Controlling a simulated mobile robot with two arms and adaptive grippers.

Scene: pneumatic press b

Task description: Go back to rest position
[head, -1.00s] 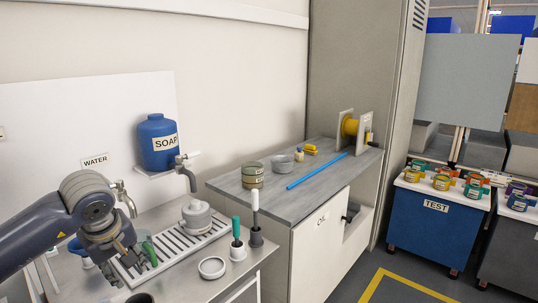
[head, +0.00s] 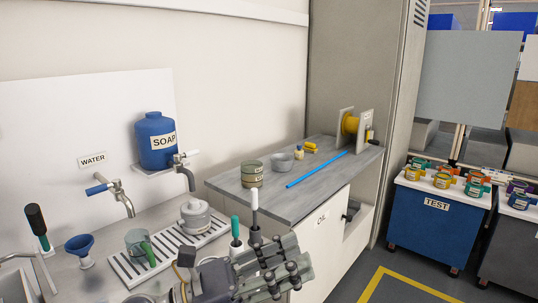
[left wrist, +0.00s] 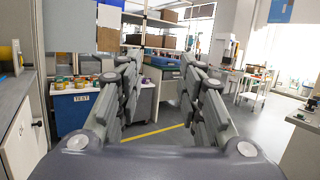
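My left gripper (head: 284,262) is low in the middle of the head view, in front of the counter's right end. Its fingers point right. In the left wrist view the two fingers (left wrist: 160,85) stand apart with nothing between them, so it is open and empty. They face the open room. My right gripper is in neither view.
A green-grey mug (head: 137,247) and a grey lidded pot (head: 196,216) stand on the slotted drain tray (head: 170,255). A water tap (head: 118,193), blue funnel (head: 80,246) and brushes are near. The grey bench (head: 285,200) holds cans and a blue rod. A blue TEST cabinet (head: 433,225) stands right, beyond clear floor.

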